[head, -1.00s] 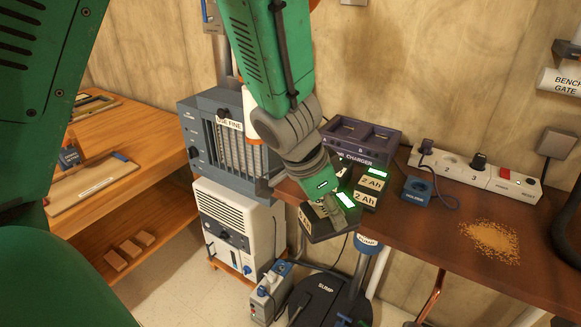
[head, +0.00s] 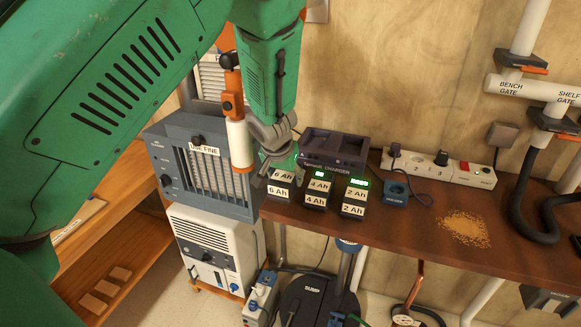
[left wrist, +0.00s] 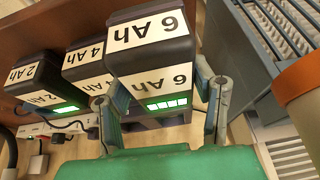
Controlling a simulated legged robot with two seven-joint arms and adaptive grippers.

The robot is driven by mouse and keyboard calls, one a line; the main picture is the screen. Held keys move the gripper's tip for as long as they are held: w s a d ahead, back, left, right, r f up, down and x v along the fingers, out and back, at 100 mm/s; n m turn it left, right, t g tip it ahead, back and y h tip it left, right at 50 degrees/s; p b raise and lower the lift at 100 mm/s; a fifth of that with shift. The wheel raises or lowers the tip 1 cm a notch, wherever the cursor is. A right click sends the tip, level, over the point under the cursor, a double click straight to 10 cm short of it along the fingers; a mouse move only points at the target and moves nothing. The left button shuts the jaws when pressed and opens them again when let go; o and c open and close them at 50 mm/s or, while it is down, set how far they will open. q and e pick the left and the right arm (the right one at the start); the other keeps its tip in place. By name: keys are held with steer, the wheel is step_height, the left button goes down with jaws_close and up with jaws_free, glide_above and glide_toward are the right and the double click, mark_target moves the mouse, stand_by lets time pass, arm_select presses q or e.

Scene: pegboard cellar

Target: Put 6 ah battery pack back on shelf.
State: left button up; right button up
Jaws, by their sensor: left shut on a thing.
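The 6 Ah battery pack (head: 280,184) is a dark block with white "6 Ah" labels. It stands at the left end of a row on the brown bench shelf (head: 400,226), beside the 4 Ah pack (head: 317,193) and the 2 Ah pack (head: 354,198). My left gripper (head: 277,165) is shut on it from behind and above. In the left wrist view the 6 Ah pack (left wrist: 150,48) shows large between the two fingers, its green bars lit. I cannot tell whether its base touches the wood. My right gripper is out of view.
The dark charger (head: 335,150) stands behind the packs, against the wall. A grey air filter box (head: 205,170) is close on the left. A power strip (head: 440,168), blue plug block (head: 396,194) and sawdust pile (head: 466,229) lie to the right.

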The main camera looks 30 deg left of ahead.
mark_target(290, 177)
arm_select(q)
steer(key=w, duration=0.1)
steer(key=w+a, duration=0.1)
steer(key=w, duration=0.1)
steer(key=shift+w+a+f, duration=0.1)
steer(key=shift+a, duration=0.1)
steer(key=shift+w+p, duration=0.3)
steer(key=shift+w, duration=0.1)
steer(key=shift+w+f, duration=0.1)
steer(key=shift+d+f+b, duration=0.15)
steer(key=shift+d+f, duration=0.05)
steer(key=shift+f, duration=0.3)
steer(key=shift+d+f+b, duration=0.15)
steer(key=shift+f, duration=0.35)
steer(key=shift+d+f, duration=0.1)
steer(key=shift+f, duration=0.45)
steer(key=shift+a, duration=0.3)
steer(key=o, duration=1)
steer(key=shift+a+f, duration=0.1)
steer(key=shift+a, duration=0.05)
